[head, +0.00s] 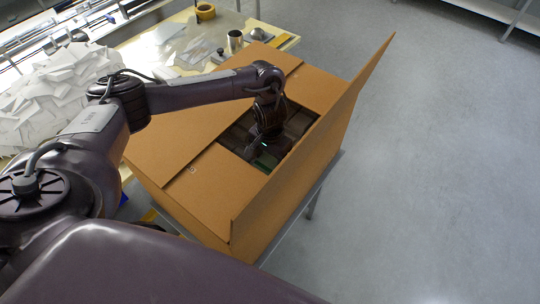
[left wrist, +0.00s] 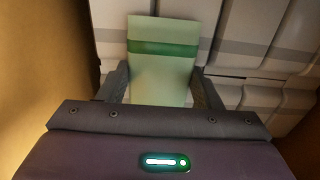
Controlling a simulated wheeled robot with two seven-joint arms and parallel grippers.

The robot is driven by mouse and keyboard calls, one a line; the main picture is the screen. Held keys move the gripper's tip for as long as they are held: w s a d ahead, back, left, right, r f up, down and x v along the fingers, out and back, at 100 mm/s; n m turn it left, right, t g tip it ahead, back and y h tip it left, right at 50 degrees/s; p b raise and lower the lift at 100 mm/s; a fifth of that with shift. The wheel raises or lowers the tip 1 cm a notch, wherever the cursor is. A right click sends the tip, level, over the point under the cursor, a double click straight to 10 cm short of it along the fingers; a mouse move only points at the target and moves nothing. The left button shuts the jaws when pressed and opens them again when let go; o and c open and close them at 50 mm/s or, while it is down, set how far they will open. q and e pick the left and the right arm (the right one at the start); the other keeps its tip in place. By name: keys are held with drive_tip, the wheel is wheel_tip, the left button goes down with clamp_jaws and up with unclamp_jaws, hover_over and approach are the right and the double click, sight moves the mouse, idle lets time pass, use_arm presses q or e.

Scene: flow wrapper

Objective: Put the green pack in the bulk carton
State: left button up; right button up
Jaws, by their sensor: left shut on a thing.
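The bulk carton (head: 205,195) is a large brown cardboard box with one flap standing up on its right side. My left arm reaches down through the opening in its top. My left gripper (head: 265,160) is inside the carton. In the left wrist view, my left gripper (left wrist: 163,85) is shut on the green pack (left wrist: 160,75), a pale green packet with a darker green band, with one finger at each side. A bit of green shows in the head view beside the gripper. My right gripper is not in view.
Several white packs (left wrist: 265,40) lie inside the carton, below and beside the green pack. A carton wall (left wrist: 40,60) is close on the left. A table with a metal cup (head: 235,41), yellow tape roll (head: 205,12) and white scraps (head: 60,90) stands behind. Floor at right is clear.

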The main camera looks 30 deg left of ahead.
use_arm(q)
drive_tip(key=o, duration=1)
drive_tip(key=o, duration=0.4)
drive_tip(key=shift+c, duration=0.2)
wheel_tip(320, 180, up, 8)
drive_tip(key=p, duration=0.9)
